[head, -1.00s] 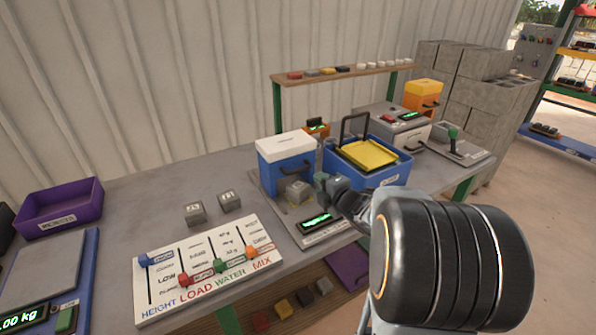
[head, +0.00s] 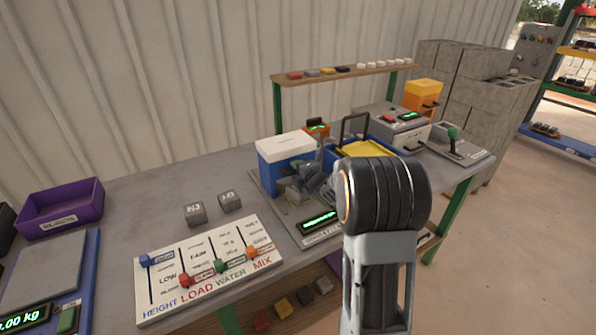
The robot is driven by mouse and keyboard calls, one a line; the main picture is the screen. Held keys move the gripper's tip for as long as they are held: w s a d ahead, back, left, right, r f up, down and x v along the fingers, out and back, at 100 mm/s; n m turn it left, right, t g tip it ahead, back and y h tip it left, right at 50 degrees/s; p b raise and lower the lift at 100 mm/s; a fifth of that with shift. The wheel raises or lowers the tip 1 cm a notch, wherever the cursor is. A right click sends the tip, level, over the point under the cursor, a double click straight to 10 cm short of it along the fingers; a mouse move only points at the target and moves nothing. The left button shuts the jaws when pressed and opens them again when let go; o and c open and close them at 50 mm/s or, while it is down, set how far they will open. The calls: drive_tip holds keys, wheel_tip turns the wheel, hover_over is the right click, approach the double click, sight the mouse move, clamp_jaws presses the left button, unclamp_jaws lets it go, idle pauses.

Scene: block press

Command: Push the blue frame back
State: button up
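The blue frame (head: 284,179) with a white top stands on a grey base plate at the middle of the bench. My gripper (head: 305,184) is at its front right side, low over the plate. It is small and dark here, and I cannot tell whether its fingers are open or shut, or whether it touches the frame. A grey block, partly hidden, sits at the frame's front by my gripper. The green-lit display (head: 318,220) is on the plate's front.
Two grey blocks (head: 195,213) and a slider board (head: 210,268) lie to the left. A shelf (head: 340,74) stands behind. The bench between the purple tray (head: 60,207) and blocks is clear.

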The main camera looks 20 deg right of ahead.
drive_tip(key=shift+c, duration=0.5)
clamp_jaws()
